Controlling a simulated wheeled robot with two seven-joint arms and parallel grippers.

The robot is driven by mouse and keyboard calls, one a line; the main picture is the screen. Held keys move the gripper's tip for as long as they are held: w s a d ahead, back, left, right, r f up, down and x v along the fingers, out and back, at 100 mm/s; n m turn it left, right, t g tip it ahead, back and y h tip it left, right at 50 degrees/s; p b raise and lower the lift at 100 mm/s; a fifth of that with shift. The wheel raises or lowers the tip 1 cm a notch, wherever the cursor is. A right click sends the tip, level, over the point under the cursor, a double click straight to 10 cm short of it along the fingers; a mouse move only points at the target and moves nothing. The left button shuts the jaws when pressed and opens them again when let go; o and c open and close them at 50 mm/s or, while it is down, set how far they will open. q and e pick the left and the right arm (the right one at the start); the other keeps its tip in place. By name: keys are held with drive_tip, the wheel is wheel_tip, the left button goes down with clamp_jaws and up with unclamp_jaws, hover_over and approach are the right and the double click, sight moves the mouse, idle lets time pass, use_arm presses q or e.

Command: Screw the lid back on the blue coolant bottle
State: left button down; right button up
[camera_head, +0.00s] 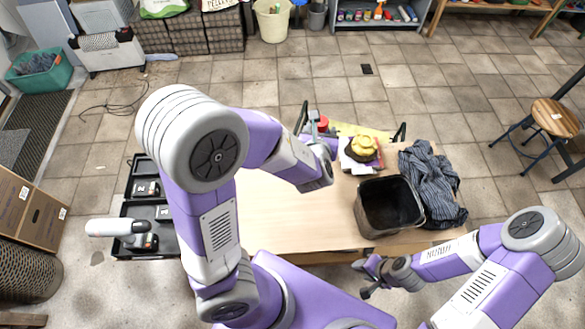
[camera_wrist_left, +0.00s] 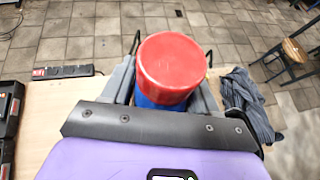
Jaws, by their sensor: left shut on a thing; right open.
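My left gripper (camera_wrist_left: 165,88) is shut on the blue bottle (camera_wrist_left: 160,104), one finger at each side. A round red lid (camera_wrist_left: 170,62) sits over the blue body in the left wrist view; I cannot tell whether it is screwed tight. In the head view the red lid (camera_head: 323,121) shows just beyond my left wrist, near the table's far edge, and my left arm hides most of the bottle. My right gripper (camera_head: 364,279) is open and empty by the table's near right edge, apart from the bottle.
A black bin (camera_head: 391,228) stands on the table (camera_head: 270,205) at the right, beside a striped dark cloth (camera_head: 433,180). A yellow item (camera_head: 363,145) lies behind the bin. The table's middle is clear.

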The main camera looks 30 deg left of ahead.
drive_tip(key=shift+s+r, duration=0.1)
drive_tip(key=shift+s, duration=0.3)
drive_tip(key=shift+o, duration=0.6)
drive_tip(key=shift+s, duration=0.15)
drive_tip(key=shift+o, duration=1.1)
drive_tip(key=o, duration=0.3)
wheel_tip(320, 180, down, 6)
drive_tip(key=b, duration=0.6)
drive_tip(key=shift+f, duration=0.2)
use_arm(q)
drive_tip(key=w+a+f+n+y+b, duration=0.2)
drive_tip(key=w+a+f+b, duration=0.1)
drive_tip(key=a+f+b, duration=0.7)
drive_tip(key=shift+w+a+f+y, duration=0.3)
drive_tip(key=shift+a+f, duration=1.3)
drive_tip(key=shift+f, duration=0.85)
use_arm(e)
drive_tip(key=shift+f, duration=4.9)
use_arm(q)
drive_tip(key=shift+s, duration=0.1)
